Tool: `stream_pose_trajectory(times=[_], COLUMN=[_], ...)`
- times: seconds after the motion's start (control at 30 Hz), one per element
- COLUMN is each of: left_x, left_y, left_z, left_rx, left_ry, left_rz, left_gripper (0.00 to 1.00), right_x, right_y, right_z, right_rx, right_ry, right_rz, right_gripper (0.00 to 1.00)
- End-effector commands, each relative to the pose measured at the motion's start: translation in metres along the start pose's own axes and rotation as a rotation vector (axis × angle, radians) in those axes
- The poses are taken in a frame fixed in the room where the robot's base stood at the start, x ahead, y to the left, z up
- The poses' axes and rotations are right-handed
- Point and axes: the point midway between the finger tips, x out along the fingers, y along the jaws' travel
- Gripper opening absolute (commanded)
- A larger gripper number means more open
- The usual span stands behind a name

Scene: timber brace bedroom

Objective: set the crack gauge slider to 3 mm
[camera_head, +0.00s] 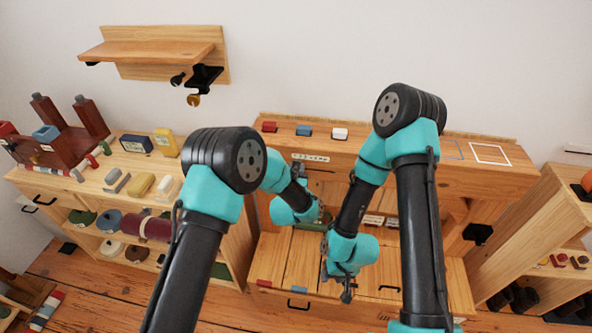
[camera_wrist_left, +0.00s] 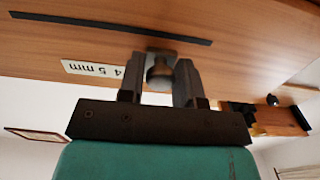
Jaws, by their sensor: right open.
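The crack gauge is a dark slot (camera_wrist_left: 100,27) in a wooden face with a white scale label (camera_wrist_left: 92,69); the label reads upside down in the left wrist view, with "4 5 mm" visible and the rest hidden. The label also shows in the head view (camera_head: 310,158). The grey slider knob (camera_wrist_left: 159,72) sits between the fingers of my left gripper (camera_wrist_left: 160,80), which close on it from both sides. My right gripper (camera_head: 346,292) is open and empty, lower, above the bench's lower deck.
Red (camera_head: 269,127), blue (camera_head: 304,130) and white (camera_head: 340,133) blocks stand on the bench top (camera_head: 400,150). A shelf unit (camera_head: 120,190) with several items is at left. A wall shelf (camera_head: 155,50) hangs at upper left. My two arms are close together in front of the bench.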

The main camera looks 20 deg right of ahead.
Motion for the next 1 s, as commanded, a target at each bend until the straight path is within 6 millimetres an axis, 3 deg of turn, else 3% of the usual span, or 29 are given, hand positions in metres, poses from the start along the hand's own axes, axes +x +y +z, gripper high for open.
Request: stream_pose_trajectory(times=[0.3,0.5,0.77,1.0], left_x=[0.0,0.0,0.0,0.0], left_y=[0.0,0.003,0.033,0.034], left_z=[0.0,0.0,0.0,0.0], left_rx=[0.0,0.0,0.0,0.0], left_ry=[0.0,0.0,0.001,0.001], left_rz=[0.0,0.001,0.002,0.0], left_gripper=[0.0,0.0,0.0,0.0], right_x=[0.0,0.0,0.0,0.0], right_y=[0.0,0.0,0.0,0.0], right_z=[0.0,0.0,0.0,0.0], right_rx=[0.0,0.0,0.0,0.0], right_ry=[0.0,0.0,0.0,0.0], right_rz=[0.0,0.0,0.0,0.0], right_gripper=[0.43,0.43,0.43,0.43])
